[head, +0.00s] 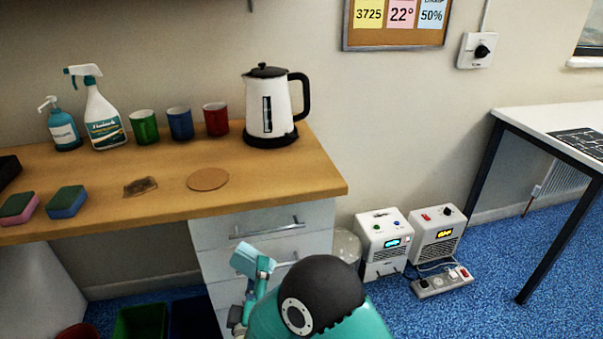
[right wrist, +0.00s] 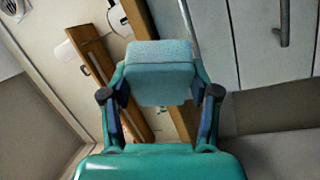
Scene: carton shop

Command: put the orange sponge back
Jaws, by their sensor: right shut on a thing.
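My right gripper (head: 256,272) is shut on a pale blue block (head: 244,259), held in front of the drawer unit and lower than the worktop. In the right wrist view the block (right wrist: 160,62) sits between the two fingers of the right gripper (right wrist: 160,90). No orange sponge shows in either view. On the worktop at left lie a pink sponge (head: 24,211) and a blue sponge (head: 67,205), each with a dark green top. My left gripper is not in view.
The wooden worktop (head: 260,168) bears a dark brown patch (head: 140,187), a cork disc (head: 208,179), a kettle (head: 268,108), green, blue and red cups, and two bottles. Its front right is clear. Bins (head: 140,320) stand on the floor below.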

